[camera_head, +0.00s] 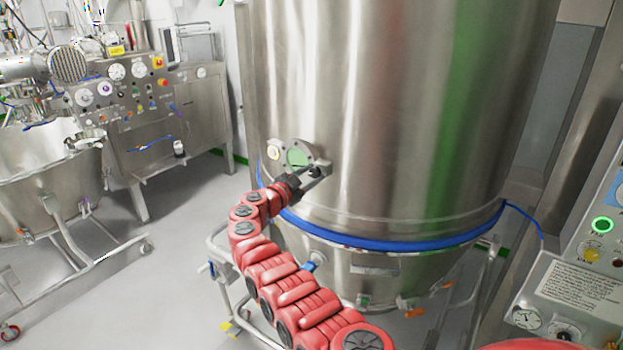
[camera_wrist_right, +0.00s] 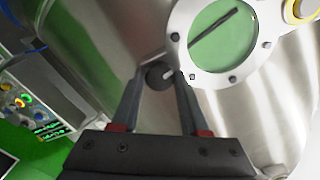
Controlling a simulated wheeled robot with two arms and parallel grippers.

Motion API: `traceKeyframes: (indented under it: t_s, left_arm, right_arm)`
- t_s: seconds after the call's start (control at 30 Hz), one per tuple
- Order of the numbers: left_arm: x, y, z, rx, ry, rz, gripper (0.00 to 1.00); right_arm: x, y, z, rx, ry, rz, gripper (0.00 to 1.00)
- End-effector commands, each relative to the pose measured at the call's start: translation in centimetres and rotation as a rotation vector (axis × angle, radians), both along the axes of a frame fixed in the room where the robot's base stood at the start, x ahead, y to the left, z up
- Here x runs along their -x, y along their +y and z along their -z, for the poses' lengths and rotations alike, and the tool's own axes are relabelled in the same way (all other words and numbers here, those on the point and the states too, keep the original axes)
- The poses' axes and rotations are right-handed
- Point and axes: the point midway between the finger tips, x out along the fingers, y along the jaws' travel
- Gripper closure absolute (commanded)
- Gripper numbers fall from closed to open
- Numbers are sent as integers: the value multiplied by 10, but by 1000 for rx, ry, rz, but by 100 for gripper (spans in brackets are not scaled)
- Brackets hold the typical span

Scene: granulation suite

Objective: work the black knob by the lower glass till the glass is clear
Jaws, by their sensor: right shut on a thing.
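The lower glass (camera_head: 298,154) is a round green-tinted port in a bolted steel ring, low on the big steel vessel. In the right wrist view the glass (camera_wrist_right: 218,40) fills the upper right, with a thin dark bar lying slantwise across it. I cannot tell how clear the glass is. The black knob (camera_wrist_right: 157,76) sits beside the ring on a short pale shaft. My right gripper (camera_head: 314,176) reaches up to it, and in the wrist view the two fingertips (camera_wrist_right: 158,75) are shut on the knob from both sides. My left gripper is not in view.
The steel vessel (camera_head: 400,110) fills the middle, with a blue band (camera_head: 400,242) below the glass. A control panel (camera_head: 580,290) stands close at the right. A steel bowl (camera_head: 45,165) and an instrument cabinet (camera_head: 175,120) stand left. Open floor (camera_head: 170,260) lies between.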

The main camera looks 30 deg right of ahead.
Motion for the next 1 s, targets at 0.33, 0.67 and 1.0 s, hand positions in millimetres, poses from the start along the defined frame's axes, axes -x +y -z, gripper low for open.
traceKeyframes:
  t_s: [0.33, 0.67, 1.0]
  left_arm:
    - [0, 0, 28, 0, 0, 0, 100]
    - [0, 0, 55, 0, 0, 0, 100]
    - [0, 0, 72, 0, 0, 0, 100]
  right_arm:
    - [0, 0, 7, -106, -308, 2, 100]
    - [0, -1, 6, -196, -582, 1, 100]
    - [0, 0, 3, -254, -753, -1, 100]
